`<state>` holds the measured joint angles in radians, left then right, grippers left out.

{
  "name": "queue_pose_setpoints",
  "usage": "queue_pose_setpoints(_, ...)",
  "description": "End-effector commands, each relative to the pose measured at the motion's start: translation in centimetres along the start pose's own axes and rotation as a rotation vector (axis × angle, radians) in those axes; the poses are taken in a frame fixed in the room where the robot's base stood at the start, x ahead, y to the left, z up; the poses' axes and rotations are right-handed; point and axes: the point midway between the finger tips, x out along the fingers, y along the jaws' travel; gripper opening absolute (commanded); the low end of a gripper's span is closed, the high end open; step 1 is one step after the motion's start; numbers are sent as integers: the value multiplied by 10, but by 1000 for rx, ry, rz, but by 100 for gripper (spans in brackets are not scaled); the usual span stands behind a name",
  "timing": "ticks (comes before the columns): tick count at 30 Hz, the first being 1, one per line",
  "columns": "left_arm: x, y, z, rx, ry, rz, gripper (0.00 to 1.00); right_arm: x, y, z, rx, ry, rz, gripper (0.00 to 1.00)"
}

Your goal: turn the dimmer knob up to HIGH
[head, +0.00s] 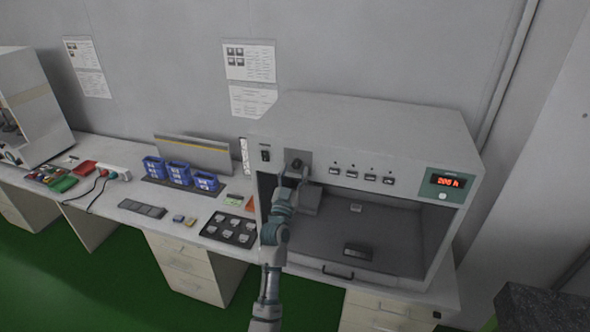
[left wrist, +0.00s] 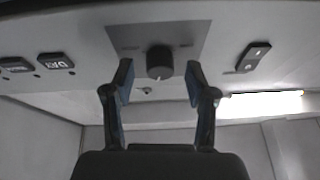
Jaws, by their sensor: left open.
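The dimmer knob (head: 297,163) is a dark round knob on a grey plate at the upper left of the test cabinet's front. In the left wrist view the knob (left wrist: 159,62) shows as a black cylinder with a small pale mark at its lower edge. My left gripper (head: 298,174) is at the knob in the head view. In the left wrist view its two open fingers (left wrist: 159,84) stand one on each side of the knob, with a visible gap to it. Plate lettering is too small to read. My right gripper is out of view.
The cabinet (head: 375,120) has a rocker switch (head: 265,155) left of the knob, several buttons (head: 352,174) to its right, and a red-lit display (head: 448,181). Its front is open below. Blue bins (head: 178,173) and a black tray (head: 230,229) sit on the bench left.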

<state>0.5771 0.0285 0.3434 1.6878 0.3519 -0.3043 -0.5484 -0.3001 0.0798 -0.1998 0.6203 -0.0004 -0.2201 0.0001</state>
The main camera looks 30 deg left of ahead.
Motion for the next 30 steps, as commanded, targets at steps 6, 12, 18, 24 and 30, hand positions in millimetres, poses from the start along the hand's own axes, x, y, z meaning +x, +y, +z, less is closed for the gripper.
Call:
queue_pose_setpoints(6, 8, 0, 0, -1, 0, 0, 56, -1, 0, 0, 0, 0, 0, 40)
queue_pose_setpoints(12, 7, 0, 0, 0, 0, 0, 49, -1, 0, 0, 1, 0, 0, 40)
queue_pose_setpoints(18, 7, 0, 0, 0, 0, 0, 0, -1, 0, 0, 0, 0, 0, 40)
queue_pose_setpoints(24, 7, 0, 0, 5, 0, 2, 0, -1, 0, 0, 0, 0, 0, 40)
queue_pose_setpoints(30, 7, -1, 1, 55, 2, 21, 0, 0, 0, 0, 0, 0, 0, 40)
